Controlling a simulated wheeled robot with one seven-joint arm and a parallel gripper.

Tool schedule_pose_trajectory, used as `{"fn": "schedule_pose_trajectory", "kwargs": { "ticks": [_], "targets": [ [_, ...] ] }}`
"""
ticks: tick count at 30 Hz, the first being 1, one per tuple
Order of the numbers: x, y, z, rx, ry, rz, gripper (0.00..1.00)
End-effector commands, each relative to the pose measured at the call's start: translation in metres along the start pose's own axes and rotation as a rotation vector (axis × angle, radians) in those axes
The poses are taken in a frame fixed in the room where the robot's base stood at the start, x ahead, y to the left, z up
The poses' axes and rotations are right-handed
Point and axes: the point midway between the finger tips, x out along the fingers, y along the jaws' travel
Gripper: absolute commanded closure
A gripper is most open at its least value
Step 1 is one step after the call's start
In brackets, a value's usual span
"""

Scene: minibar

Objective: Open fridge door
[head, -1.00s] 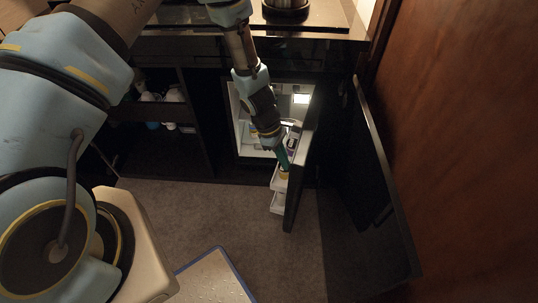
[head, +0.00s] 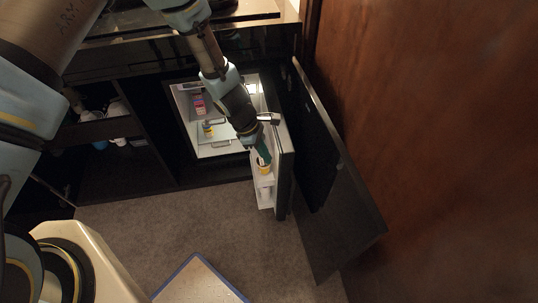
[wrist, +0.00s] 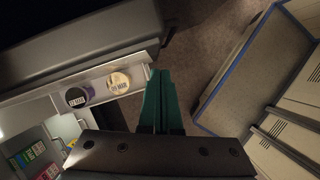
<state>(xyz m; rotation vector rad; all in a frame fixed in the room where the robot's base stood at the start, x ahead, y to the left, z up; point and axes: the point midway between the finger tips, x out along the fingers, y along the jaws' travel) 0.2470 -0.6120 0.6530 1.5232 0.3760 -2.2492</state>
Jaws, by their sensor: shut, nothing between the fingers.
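The fridge door (head: 285,172) stands wide open, its dark edge facing me and its white inner shelves on the left side. The lit fridge interior (head: 213,148) shows behind my arm. My gripper (head: 264,157), with green fingers, is at the inner side of the door, close to a door shelf; I cannot tell whether it touches. In the wrist view my gripper (wrist: 160,76) has its fingers together and empty. The door's inner shelf (wrist: 140,50) lies to their left, holding two round-lidded containers, one dark (wrist: 76,97) and one pale (wrist: 118,82).
A dark cabinet door (head: 335,180) stands open to the right, near a brown wooden wall (head: 430,130). An open cabinet with several items (head: 117,141) is at left. Small colourful items (head: 198,104) stand inside the fridge.

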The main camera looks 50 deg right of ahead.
Motion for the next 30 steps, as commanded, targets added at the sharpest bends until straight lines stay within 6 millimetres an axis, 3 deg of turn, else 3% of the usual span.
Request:
{"fn": "schedule_pose_trajectory", "kwargs": {
  "ticks": [4,12,18,30],
  "targets": [
    [-0.011,0.001,-0.021,-0.001,0.001,0.002,1.00],
    [-0.065,-0.007,-0.017,0.003,0.002,0.003,1.00],
    [-0.094,-0.011,-0.016,0.003,0.001,0.001,1.00],
    [-0.106,-0.014,-0.015,0.001,0.000,-0.001,1.00]
  ]
}}
